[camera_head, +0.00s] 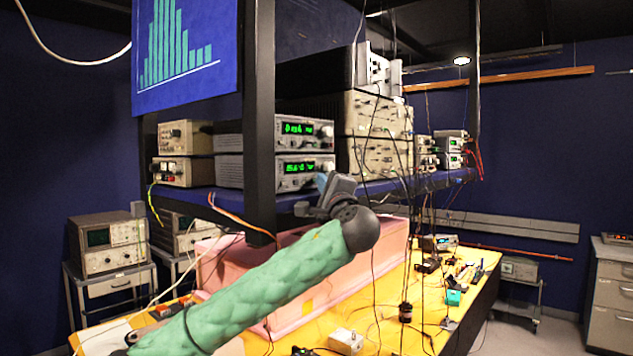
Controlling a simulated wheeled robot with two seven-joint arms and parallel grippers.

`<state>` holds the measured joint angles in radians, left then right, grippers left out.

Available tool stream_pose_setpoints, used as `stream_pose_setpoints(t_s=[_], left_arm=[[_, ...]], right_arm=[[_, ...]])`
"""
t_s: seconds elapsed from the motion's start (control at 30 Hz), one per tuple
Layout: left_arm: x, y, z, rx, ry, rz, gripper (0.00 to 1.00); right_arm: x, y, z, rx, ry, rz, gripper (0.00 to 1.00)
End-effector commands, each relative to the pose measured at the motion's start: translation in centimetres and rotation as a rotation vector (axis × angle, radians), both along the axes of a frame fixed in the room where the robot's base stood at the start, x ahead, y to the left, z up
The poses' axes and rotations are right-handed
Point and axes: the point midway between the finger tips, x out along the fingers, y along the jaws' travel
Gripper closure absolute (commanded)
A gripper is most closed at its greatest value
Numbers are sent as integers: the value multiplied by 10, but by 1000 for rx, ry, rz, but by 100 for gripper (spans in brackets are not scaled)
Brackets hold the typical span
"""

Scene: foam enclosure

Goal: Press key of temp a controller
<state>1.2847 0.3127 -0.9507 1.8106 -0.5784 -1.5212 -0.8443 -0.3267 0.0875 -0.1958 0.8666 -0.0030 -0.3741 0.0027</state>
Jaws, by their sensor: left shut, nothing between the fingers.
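Two instruments with green lit displays stand stacked on the blue shelf, the upper one (294,130) on the lower one (297,168). Small keys and a knob sit beside their displays. I cannot read labels that tell which is the temp a controller. My left arm reaches in from the lower left in a green padded sleeve. My left gripper (328,188) is shut and empty, in front of the right end of the lower instrument, and covers part of it. I cannot tell whether it touches the front panel. My right gripper is not in view.
A black upright post (261,120) stands just left of the displays. Beige instruments (375,130) with hanging cables are stacked to the right. A pink foam enclosure (385,250) sits on the yellow table (400,295) below the shelf.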

Motion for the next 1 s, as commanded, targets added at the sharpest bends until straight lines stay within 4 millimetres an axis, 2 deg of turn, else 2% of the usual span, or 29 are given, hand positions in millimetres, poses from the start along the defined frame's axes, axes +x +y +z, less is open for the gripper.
stream_pose_setpoints(t_s=[0.03, 0.3, 0.7, 1.0], left_arm=[[2, 4, 1, -1, 0, 7, 100], [-4, -6, -1, -2, -1, 5, 100], [-6, -10, -1, 0, -1, 2, 100], [-18, -27, -2, -1, 0, 0, 100]], right_arm=[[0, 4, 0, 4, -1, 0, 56], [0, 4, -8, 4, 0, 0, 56], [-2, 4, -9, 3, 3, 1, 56], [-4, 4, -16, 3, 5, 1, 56]])
